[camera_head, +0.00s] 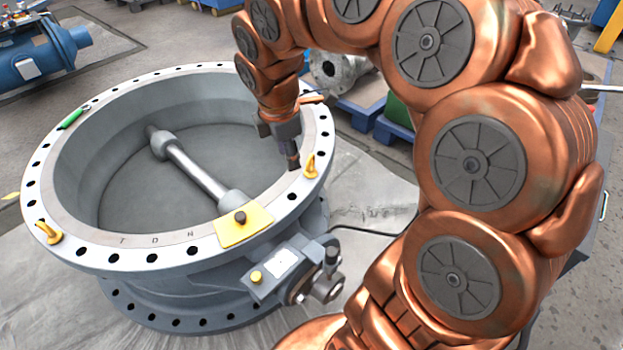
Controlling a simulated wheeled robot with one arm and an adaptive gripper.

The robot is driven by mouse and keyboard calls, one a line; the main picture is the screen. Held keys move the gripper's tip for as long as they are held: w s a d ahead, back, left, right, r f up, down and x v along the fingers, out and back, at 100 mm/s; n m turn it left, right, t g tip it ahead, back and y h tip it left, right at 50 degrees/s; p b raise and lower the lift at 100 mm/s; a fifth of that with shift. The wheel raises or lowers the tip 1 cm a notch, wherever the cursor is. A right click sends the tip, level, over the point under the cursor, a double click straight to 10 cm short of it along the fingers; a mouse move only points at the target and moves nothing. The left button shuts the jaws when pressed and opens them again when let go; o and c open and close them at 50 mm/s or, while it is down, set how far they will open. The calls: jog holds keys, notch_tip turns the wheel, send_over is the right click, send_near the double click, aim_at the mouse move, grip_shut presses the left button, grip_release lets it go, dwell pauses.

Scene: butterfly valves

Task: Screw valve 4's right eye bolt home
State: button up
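A large grey butterfly valve (88,228) with a ring of bolt holes in its upper flange fills the left and middle. The right yellow eye bolt (310,166) stands upright on the flange's right side. Another yellow eye bolt (48,232) stands at the flange's left front. My gripper (293,163) points down over the right part of the flange, just left of the right eye bolt in the picture. I see no clear grip on the bolt. The fingers are small and dark, so their opening cannot be judged. How far the bolt's thread is in is hidden.
A yellow plate (258,219) with a dark knob lies on the front flange. A green-handled tool (72,117) lies on the left rim, and an orange item (312,99) is behind my gripper. A shaft (195,170) crosses the bore. A blue machine (45,55) stands back left.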

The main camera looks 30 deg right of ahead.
aim_at(310, 158)
jog(key=w+d+f+n+b, duration=0.3)
jog(key=w+d+f+b, duration=0.1)
jog(key=f, duration=0.1)
jog(key=w+d+f+n+t+h+b, duration=0.1)
jog(key=w+d+f+n+b, duration=0.2)
jog(key=w+d+f+b, duration=0.2)
jog(key=w+d+f+n+b, duration=0.3)
jog(key=w+d+f+b, duration=0.1)
jog(key=f+b, duration=0.1)
jog(key=shift+w+d+f+h, duration=0.3)
jog(key=shift+f+h, duration=0.1)
jog(key=shift+f, duration=0.2)
jog(key=shift+b+x, duration=1.55)
jog(key=shift+x, duration=2.2)
jog(key=shift+w+r, duration=0.1)
grip_shut()
